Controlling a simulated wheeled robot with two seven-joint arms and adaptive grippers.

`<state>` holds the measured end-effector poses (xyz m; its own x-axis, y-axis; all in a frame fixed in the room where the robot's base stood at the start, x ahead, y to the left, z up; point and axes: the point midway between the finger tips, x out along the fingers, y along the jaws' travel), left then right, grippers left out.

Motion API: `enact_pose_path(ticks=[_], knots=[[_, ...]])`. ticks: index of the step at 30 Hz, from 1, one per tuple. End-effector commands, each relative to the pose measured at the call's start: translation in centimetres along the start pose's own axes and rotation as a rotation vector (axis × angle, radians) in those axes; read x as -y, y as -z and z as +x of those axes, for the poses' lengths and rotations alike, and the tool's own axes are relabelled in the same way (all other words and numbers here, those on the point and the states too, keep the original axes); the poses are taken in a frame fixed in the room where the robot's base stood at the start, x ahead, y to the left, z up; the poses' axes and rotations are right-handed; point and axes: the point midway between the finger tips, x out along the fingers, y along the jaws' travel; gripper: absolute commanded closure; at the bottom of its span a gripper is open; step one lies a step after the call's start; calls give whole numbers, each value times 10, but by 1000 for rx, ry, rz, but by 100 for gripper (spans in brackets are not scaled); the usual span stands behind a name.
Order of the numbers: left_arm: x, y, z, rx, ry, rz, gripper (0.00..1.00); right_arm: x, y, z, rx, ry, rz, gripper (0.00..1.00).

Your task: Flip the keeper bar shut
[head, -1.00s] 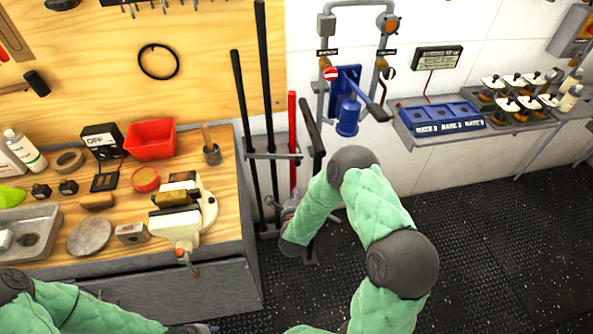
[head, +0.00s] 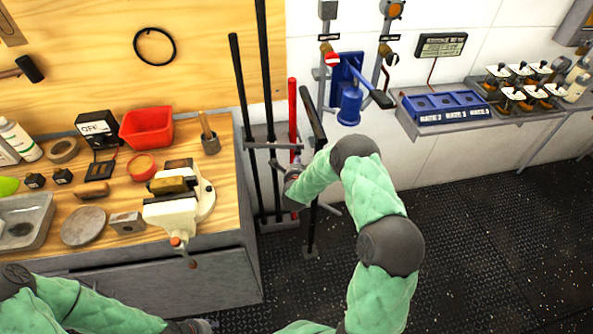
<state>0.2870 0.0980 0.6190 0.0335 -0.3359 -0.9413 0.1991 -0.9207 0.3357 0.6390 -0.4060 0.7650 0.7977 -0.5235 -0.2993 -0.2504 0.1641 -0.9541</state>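A rack (head: 262,131) by the wall holds long black bars (head: 266,75) and a red bar (head: 292,100) upright. A thin grey crossbar (head: 270,146), which looks like the keeper bar, runs across the front of the bars. I cannot tell whether it is latched. My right gripper (head: 294,170) is at the rack, just below the crossbar's right end and close to the red bar. Its fingers are small and partly hidden, so contact and opening are unclear. My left gripper (head: 203,326) is at the bottom edge, away from the rack, its fingers barely showing.
Another dark bar (head: 314,125) stands at the rack's right, close to my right forearm. The workbench with a vise (head: 180,207) is left of the rack. A blue wall fixture (head: 350,105) and a blue tray (head: 444,103) are right. The floor at right is clear.

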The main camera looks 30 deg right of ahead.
Motion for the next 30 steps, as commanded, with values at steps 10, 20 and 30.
enact_pose_path(ticks=[10,20,30], knots=[[0,0,1,0,0,0,60,2,0,5,0,-1,0,100],[4,1,13,0,0,0,60,5,5,21,-2,3,2,100],[6,1,17,0,0,0,60,10,8,32,1,-1,0,100]])
